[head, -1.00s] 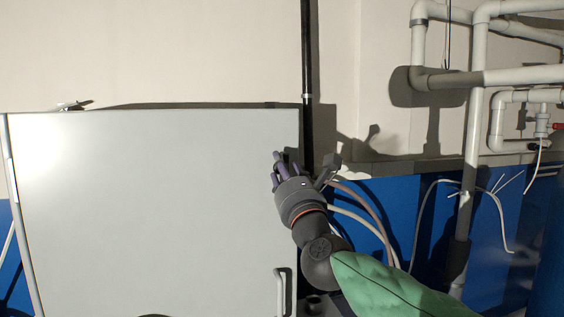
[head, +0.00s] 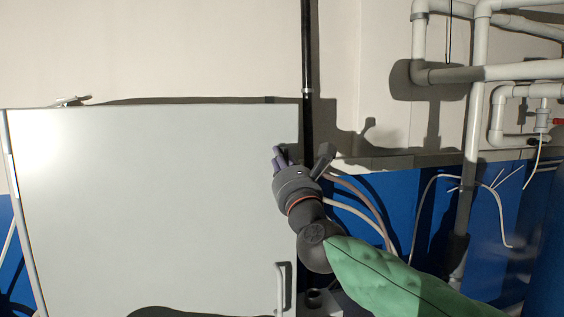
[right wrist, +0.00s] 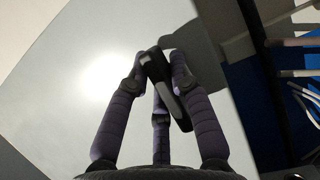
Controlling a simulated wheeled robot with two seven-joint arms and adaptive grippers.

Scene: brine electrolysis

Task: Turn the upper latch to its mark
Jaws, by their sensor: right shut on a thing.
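A large pale cabinet door (head: 150,200) fills the left of the head view. My right gripper (head: 283,155) is at the door's right edge, in its upper part. In the right wrist view my right gripper (right wrist: 158,65) has its purple fingers closed around the upper latch (right wrist: 168,85), a dark lever with a grey edge. The latch sits tilted between the fingers. In the head view the latch is hidden by the gripper. I cannot make out its mark in either view. My left gripper is out of view.
A pale bar handle (head: 281,288) is lower on the door near its right edge. A black vertical pipe (head: 307,60) runs beside the cabinet. White pipes (head: 475,130) and loose hoses (head: 360,205) stand at the right. The wall above the cabinet is bare.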

